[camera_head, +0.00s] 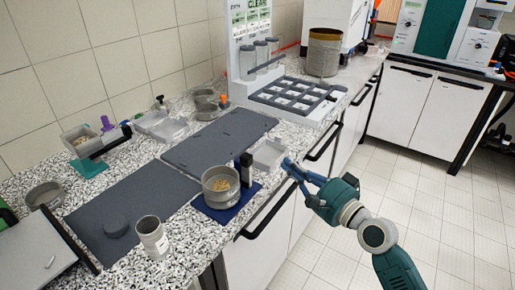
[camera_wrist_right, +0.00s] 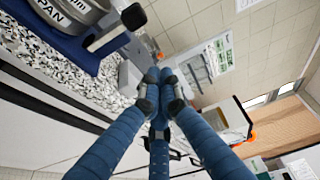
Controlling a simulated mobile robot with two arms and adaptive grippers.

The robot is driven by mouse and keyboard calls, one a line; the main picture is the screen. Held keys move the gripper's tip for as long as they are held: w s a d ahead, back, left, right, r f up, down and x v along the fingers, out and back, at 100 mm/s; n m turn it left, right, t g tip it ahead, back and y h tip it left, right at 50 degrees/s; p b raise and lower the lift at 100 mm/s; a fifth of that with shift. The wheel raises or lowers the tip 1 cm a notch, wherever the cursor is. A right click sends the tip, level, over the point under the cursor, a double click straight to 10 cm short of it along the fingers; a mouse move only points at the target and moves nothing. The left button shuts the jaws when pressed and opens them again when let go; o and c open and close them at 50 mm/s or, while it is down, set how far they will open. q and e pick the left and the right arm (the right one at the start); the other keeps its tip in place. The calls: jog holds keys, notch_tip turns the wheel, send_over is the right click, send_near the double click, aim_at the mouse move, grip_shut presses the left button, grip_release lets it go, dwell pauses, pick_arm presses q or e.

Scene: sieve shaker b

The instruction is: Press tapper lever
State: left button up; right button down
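A round metal sieve pan (camera_head: 220,184) with tan grains in it stands on a blue base (camera_head: 228,212) near the counter's front edge. A dark upright post (camera_head: 246,168) rises beside the pan; it looks like the tapper's lever part. My left gripper is out of view.
A pale open tray (camera_head: 270,155) lies close by my right fingertips. Dark mats (camera_head: 218,142) cover much of the counter. A rack (camera_head: 292,96) with compartments stands behind. The floor to the right is clear.

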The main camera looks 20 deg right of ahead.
aim_at(247, 171)
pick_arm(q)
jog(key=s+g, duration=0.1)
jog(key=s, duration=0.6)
pick_arm(e)
jog(key=p+x, duration=0.2)
jog(key=x, duration=0.8)
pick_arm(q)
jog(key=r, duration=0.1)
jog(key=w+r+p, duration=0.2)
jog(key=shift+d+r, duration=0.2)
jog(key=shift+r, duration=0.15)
pick_arm(e)
jog(key=s+a, duration=0.2)
jog(key=a, duration=0.1)
jog(key=shift+s, duration=0.4)
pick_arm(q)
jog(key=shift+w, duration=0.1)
